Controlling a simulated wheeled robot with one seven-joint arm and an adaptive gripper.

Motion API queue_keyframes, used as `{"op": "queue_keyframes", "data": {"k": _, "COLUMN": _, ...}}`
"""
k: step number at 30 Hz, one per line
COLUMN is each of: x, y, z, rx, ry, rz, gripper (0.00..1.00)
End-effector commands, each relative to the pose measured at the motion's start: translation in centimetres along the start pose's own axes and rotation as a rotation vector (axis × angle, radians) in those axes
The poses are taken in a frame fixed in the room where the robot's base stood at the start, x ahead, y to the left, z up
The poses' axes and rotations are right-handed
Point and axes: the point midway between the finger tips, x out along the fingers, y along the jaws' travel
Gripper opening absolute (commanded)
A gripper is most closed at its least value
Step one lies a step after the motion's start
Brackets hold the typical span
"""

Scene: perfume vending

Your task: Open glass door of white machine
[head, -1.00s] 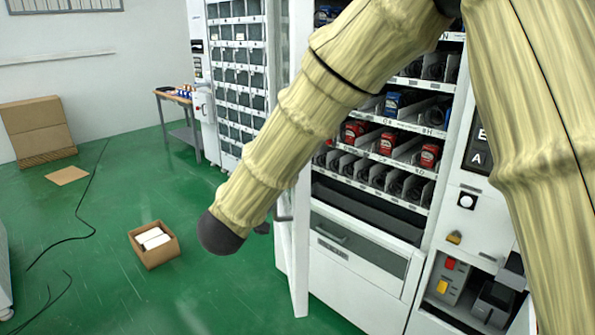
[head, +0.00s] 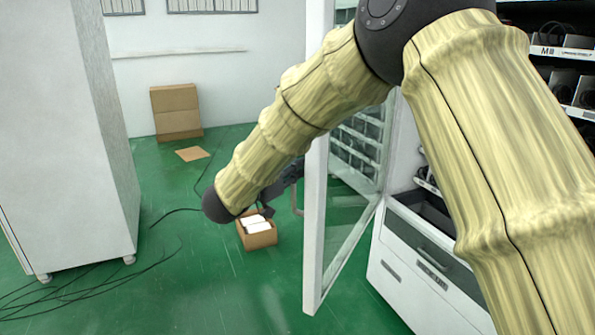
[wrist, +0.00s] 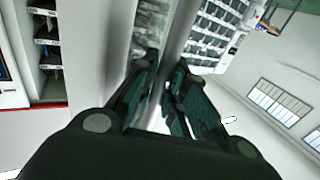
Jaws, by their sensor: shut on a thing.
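The glass door (head: 315,225) of the white machine (head: 405,268) stands open, swung out from the cabinet. Its pane (head: 347,215) is see-through in a white frame. A slim grey handle (head: 297,200) shows on the frame's outer side. My gripper (head: 283,182) is at this handle, partly hidden behind my own arm. In the wrist view my gripper's dark fingers (wrist: 163,92) are closed around the handle, whose gripped part is mostly hidden between them.
A tall white cabinet (head: 65,150) stands at the left, with black cables (head: 75,285) on the floor. A cardboard box (head: 257,236) with white items lies behind my gripper. A larger carton (head: 176,110) stands by the back wall.

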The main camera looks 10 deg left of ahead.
Motion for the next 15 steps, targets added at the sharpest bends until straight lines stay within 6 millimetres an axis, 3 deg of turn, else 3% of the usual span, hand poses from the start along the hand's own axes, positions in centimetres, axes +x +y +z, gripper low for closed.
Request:
{"op": "queue_keyframes", "data": {"k": 11, "x": 0.12, "y": -0.10, "z": -0.10, "rx": 0.000, "ry": 0.002, "rz": 0.002, "gripper": 0.00}}
{"op": "queue_keyframes", "data": {"k": 12, "x": 0.13, "y": -0.09, "z": -0.10, "rx": 0.000, "ry": 0.002, "rz": 0.002, "gripper": 0.15}}
{"op": "queue_keyframes", "data": {"k": 15, "x": 0.11, "y": -0.10, "z": -0.10, "rx": 0.000, "ry": 0.002, "rz": 0.002, "gripper": 0.33}}
